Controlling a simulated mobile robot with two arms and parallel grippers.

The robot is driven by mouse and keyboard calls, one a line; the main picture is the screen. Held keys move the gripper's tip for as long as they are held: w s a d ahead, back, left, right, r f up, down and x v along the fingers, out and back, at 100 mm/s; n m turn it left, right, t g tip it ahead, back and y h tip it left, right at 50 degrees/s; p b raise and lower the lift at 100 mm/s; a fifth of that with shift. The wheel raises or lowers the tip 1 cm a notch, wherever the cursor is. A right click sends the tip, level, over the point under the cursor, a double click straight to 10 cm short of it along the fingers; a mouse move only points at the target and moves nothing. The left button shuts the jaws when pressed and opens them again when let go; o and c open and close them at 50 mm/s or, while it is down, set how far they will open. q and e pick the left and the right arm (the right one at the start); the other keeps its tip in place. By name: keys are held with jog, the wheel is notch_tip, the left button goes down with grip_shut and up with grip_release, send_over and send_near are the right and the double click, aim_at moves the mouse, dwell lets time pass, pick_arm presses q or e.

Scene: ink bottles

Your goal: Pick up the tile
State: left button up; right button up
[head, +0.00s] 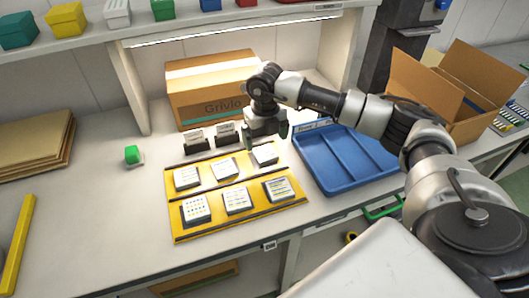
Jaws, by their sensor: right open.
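Several small tiles with printed marks lie in two rows on a yellow board (207,218) on the workbench. The back row holds a left tile (186,178), a middle tile (223,169) and a right tile (265,155). My right gripper (267,138) is open and hangs just behind and above the back right tile, pointing down. I cannot tell the exact gap. My left gripper is not in view.
A blue compartment tray (325,178) stands right of the board. Two small dark holders with cards (196,137) and a closed cardboard box (208,97) stand behind. A green block (132,154) sits left, and an open carton (428,88) right. A shelf overhangs the back.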

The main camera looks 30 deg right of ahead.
aim_at(265, 152)
jog(key=shift+w+f, duration=0.1)
jog(key=shift+f, duration=0.35)
notch_tip(265, 152, down, 4)
jog(key=shift+d+r+p, duration=0.1)
jog(key=shift+r+p, duration=0.15)
jog(key=shift+p, duration=0.3)
jog(key=shift+f, duration=0.35)
jog(key=shift+w+f, duration=0.1)
jog(key=shift+f, duration=0.05)
jog(key=shift+c, duration=1.2)
jog(key=c, duration=0.7)
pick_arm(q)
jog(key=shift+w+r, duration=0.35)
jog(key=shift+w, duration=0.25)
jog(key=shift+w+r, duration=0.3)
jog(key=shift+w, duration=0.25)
pick_arm(e)
jog(key=shift+c, duration=0.6)
